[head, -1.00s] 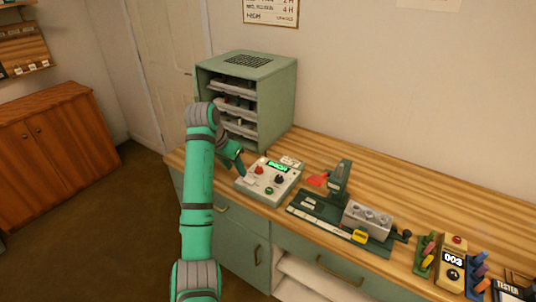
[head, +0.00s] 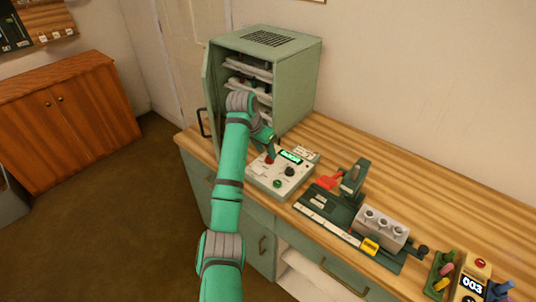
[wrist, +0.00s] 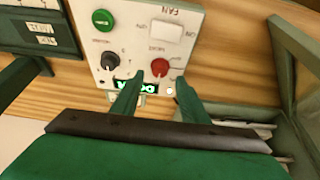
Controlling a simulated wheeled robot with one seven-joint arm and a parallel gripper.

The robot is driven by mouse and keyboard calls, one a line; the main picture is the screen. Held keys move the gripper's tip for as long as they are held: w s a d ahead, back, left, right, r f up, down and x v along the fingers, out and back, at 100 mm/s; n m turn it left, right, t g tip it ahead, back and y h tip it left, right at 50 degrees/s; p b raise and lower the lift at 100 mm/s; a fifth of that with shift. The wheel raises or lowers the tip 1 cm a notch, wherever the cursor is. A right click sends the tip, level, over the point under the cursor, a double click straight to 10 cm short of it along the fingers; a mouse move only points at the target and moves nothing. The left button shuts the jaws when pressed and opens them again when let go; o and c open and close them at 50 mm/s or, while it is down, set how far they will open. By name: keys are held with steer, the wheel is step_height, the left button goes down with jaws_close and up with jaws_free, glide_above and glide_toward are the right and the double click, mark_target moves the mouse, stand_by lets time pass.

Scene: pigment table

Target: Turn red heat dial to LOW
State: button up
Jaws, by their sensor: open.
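The red heat dial (wrist: 160,66) sits on a pale control box with a lit green display, marked HEAT in the wrist view. In the head view the red dial (head: 269,158) shows just beside my fingertips. My gripper (wrist: 157,82) is open, its two green fingers spread on either side of the dial in the wrist view. I cannot tell whether they touch it. The dial's exact pointer setting is too small to read. A black dial (wrist: 103,60) and a green button (wrist: 103,19) are on the same panel.
A green cabinet (head: 300,75) with an open door and shelves stands behind the control box. A dark green press fixture (head: 340,205) with a grey block stands to the right. Bare wooden tabletop (head: 420,165) lies behind the fixture.

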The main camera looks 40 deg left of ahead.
mark_target(268, 158)
steer(key=shift+x, duration=1.75)
jaws_close()
